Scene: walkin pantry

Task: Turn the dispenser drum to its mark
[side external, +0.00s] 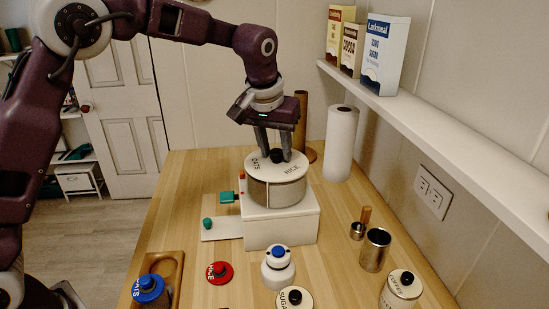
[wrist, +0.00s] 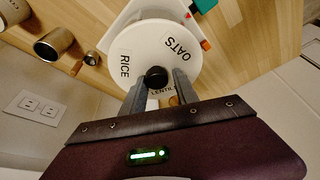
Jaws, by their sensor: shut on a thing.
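The dispenser drum (side external: 277,190) is a round drum with a white top on a white box base (side external: 281,230). Its top reads OATS and RICE, and the wrist view of the drum top (wrist: 133,42) also shows part of LENTIL. A black knob (wrist: 156,77) stands at the middle of the top. My gripper (side external: 275,154) points down from above, its two grey fingers shut on the black knob, one on each side. An orange-red tab (side external: 241,176) and a teal piece (side external: 227,197) sit at the drum's left side. The fingers hide part of the LENTIL label.
A white plate with a teal knob (side external: 207,224) extends left of the base. A metal cup (side external: 375,249) and paper roll (side external: 340,144) stand right.

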